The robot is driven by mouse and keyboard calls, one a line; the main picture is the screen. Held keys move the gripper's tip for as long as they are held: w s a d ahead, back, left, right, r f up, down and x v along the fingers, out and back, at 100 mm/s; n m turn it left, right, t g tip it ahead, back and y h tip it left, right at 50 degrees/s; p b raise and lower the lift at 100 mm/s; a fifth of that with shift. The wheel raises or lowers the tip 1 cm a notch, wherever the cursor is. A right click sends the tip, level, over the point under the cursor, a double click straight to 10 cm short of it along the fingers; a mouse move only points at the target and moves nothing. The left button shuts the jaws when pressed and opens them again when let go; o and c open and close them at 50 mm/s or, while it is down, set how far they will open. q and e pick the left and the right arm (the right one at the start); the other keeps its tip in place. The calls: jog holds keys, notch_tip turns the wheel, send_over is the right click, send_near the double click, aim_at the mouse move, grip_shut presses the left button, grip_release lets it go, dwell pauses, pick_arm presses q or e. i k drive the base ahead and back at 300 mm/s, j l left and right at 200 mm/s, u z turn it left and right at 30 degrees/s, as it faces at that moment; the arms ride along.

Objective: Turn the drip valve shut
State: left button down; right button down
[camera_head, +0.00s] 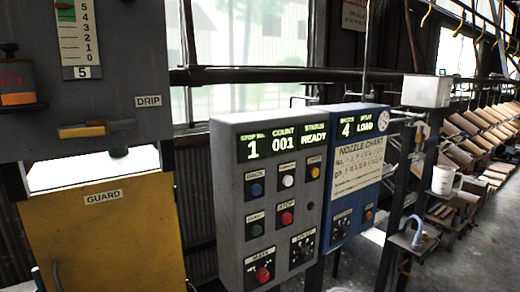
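The drip valve (83,131) has a yellow lever on the grey panel (60,105) at the upper left, below and left of a plate marked DRIP (148,101). The lever lies about level and points left, with a short grey piece at its right end. Nothing touches it. Neither of my grippers is in view.
A yellow panel marked GUARD (103,235) stands below the valve. A grey control box (268,205) with buttons reading READY and a blue box (355,170) reading LOAD stand to the right.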

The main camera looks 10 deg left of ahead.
aim_at(69, 134)
jog(key=u, duration=1.35)
